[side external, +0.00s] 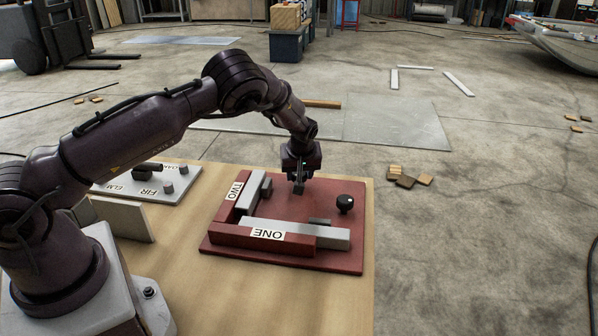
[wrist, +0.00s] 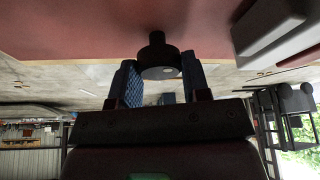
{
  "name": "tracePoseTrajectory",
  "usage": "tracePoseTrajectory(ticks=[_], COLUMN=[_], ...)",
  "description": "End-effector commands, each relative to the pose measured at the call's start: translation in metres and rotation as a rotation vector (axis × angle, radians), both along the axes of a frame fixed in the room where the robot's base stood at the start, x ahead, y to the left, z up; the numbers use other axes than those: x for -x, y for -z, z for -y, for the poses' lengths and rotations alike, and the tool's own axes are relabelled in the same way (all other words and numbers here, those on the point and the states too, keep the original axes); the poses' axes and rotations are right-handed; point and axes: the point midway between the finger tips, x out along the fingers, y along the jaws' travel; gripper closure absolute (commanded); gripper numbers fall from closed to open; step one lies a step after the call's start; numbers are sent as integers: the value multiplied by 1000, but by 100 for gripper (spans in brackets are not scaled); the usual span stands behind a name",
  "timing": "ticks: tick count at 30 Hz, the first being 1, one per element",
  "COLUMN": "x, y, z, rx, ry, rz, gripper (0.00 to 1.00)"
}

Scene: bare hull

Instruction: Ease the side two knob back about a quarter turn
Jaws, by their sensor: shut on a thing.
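A red plate (side external: 300,190) lies on the wooden table. A red bar marked TWO (side external: 228,200) runs along its left side and a red bar marked ONE (side external: 230,235) along its near side, each beside a grey bar. My gripper (side external: 298,187) points down at the plate, right of the TWO side. In the wrist view my gripper (wrist: 160,82) has its two blue-padded fingers on either side of a black round knob (wrist: 159,52) on a short stem, and is shut on it. This knob is mostly hidden in the side view. A second black knob (side external: 345,203) stands uncovered near the ONE side.
A grey board marked FIR and ELM (side external: 140,190), with small grey pieces, lies left of the red plate. A pale upright board (side external: 125,218) stands near my base. Wooden bits (side external: 405,181) lie on the floor beyond the table.

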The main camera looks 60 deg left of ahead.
Motion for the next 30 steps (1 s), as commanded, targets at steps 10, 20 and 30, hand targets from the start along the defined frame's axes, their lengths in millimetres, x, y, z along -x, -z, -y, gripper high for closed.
tracePoseTrajectory(ticks=[10, 20, 30], x=[1, 0, 0], y=[0, 1, -2], z=[1, 1, 1], rx=[3, 2, 1], ry=[-32, -30, -29], rz=[-3, -2, 0], gripper=[81, 34, 31])
